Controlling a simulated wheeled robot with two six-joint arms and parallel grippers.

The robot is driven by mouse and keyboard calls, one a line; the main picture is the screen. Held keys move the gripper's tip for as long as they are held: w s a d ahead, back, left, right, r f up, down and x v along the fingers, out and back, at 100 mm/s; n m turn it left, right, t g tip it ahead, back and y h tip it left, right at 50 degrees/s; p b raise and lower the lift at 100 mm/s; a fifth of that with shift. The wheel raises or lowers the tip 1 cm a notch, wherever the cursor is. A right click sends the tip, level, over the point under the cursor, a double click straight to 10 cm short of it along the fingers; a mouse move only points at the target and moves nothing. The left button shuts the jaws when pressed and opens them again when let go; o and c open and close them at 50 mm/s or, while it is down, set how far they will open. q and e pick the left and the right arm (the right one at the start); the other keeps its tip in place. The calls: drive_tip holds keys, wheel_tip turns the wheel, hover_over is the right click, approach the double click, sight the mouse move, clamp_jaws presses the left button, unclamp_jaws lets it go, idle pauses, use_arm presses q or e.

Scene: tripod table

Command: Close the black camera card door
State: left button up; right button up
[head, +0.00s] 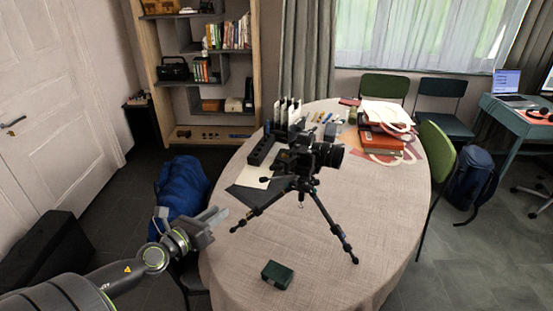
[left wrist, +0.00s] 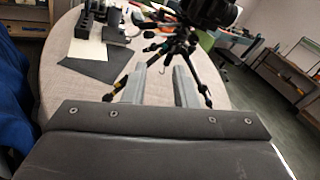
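A black camera (head: 312,154) is mounted on a small black tripod (head: 303,192) that stands on the table. Its lens points right in the head view. The camera's lower part (left wrist: 208,12) shows at the top of the left wrist view. The card door cannot be made out in either view. My left gripper (head: 220,217) is left of the tripod, at the table's left edge, apart from the camera. In the left wrist view its two fingers (left wrist: 160,84) stand apart with nothing between them. My right gripper is not in view.
The round table (head: 385,225) has a light cloth. A dark green box (head: 277,274) lies near its front. A black organizer (head: 263,148) and dark sheets (head: 245,193) lie behind and left of the tripod. Red books (head: 385,142) are at the back right. The table's right front is clear.

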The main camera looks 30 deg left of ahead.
use_arm(q)
drive_tip(key=d+r+m+h, duration=0.3)
drive_tip(key=d+r+m, duration=0.2)
drive_tip(key=r, duration=0.2)
drive_tip(key=p, duration=0.5)
approach(290, 165)
drive_tip(key=shift+t, duration=0.4)
drive_tip(key=shift+w+d+r+p, duration=0.1)
drive_tip(key=shift+w+d+p, duration=0.15)
drive_tip(key=shift+w, duration=0.85)
drive_tip(key=shift+w+d+r+p, duration=0.1)
drive_tip(key=shift+w+r+p, duration=0.1)
drive_tip(key=shift+w, duration=0.9)
clamp_jaws()
